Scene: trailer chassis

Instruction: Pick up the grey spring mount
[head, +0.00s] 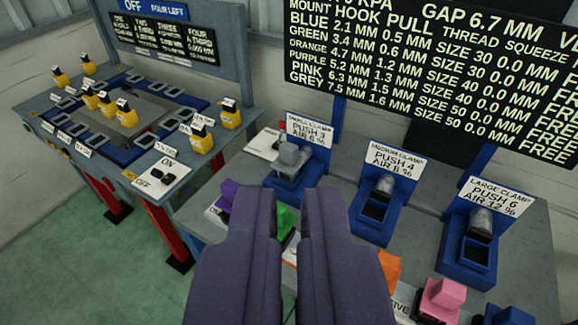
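My gripper (290,205) reaches in from the bottom centre above the right bench, with its two dark fingers apart and nothing between them.
Purple (229,194), green (284,222) and orange (389,264) pieces lie near my fingers, partly hidden. The medium clamp (378,212) and large clamp (471,250) stand behind. A black board (430,75) rises at the back. A left bench (120,120) holds yellow pieces.

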